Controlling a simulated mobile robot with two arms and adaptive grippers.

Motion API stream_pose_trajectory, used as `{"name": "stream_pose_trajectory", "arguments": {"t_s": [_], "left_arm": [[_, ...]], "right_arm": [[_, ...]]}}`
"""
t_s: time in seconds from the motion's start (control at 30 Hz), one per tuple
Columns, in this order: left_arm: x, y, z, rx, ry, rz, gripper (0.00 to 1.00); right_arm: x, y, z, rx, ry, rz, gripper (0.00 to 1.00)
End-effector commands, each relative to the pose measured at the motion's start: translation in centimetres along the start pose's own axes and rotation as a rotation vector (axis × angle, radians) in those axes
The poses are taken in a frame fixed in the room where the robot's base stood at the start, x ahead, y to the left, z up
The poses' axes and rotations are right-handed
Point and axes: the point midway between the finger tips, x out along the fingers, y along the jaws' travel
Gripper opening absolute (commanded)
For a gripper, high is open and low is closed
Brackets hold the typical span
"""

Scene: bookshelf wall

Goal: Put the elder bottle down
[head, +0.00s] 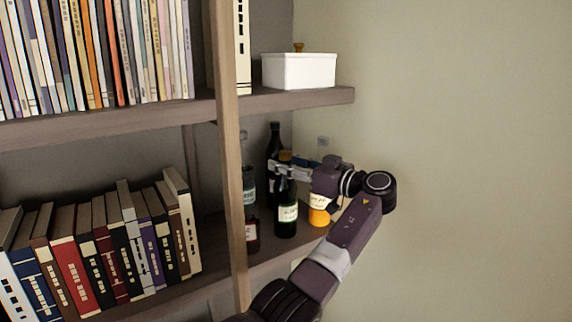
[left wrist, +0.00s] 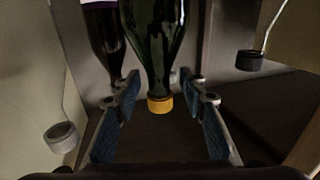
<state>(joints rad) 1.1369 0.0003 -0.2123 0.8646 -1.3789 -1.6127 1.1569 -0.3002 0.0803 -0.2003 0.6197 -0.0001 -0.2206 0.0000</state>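A dark green bottle with a pale label and yellowish cap (head: 286,213) stands upright on the lower shelf, and I take it for the elder bottle; its label is too small to read. In the left wrist view the green bottle (left wrist: 157,45) shows with its yellow cap between my fingers. My right gripper is not in view.
A dark bottle (head: 273,145) stands behind, and a bottle with orange contents (head: 319,217) is right, partly hidden by my arm. Another bottle (head: 251,235) is left, near the wooden upright (head: 231,150). The upper shelf (head: 300,98) holds a white box (head: 298,72). Books fill the left.

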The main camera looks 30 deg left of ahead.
Motion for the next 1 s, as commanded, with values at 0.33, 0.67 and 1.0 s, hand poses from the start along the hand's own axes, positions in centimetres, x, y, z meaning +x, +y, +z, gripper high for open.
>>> {"name": "stream_pose_trajectory", "arguments": {"t_s": [0.33, 0.67, 1.0], "left_arm": [[-2.7, 0.1, 0.4, -0.003, -0.001, 0.004, 0.38], [-9.6, 0.1, 0.3, 0.000, -0.001, 0.003, 0.38], [-12.1, 0.0, -0.1, 0.000, 0.000, 0.000, 0.38]], "right_arm": [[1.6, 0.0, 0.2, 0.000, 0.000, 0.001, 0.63], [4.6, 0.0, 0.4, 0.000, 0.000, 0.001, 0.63], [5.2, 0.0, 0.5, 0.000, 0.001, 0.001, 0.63]]}}
